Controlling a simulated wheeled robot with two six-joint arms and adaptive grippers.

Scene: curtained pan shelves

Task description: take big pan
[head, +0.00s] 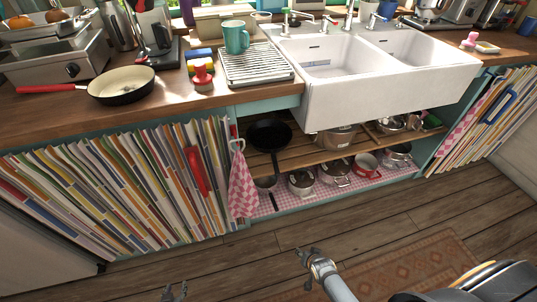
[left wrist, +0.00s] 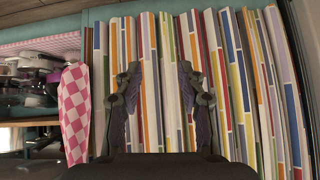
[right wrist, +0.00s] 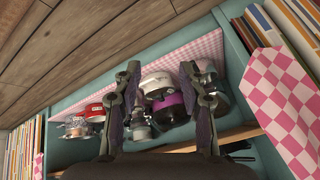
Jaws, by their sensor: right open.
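A black frying pan (head: 268,133) lies on the upper shelf under the counter, at its left end. A cream pan with a red handle (head: 121,85) stands on the countertop. Several pots (head: 301,181) stand on the lower shelf; a pale pot (right wrist: 157,84) and a purple one (right wrist: 172,105) show in the right wrist view, partly behind my fingers. Which one is the big pan I cannot tell. My right gripper (right wrist: 160,74) is open and empty, facing the shelves from a distance. My left gripper (head: 175,291) is open and empty, low before the striped left curtain (left wrist: 160,60).
A pink checked towel (head: 242,187) hangs at the shelf's left edge. A white double sink (head: 372,100) juts out above the shelves. Another striped curtain (head: 487,125) is at the right. The wooden floor (head: 240,265) in front is clear apart from a flat rug (head: 410,265).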

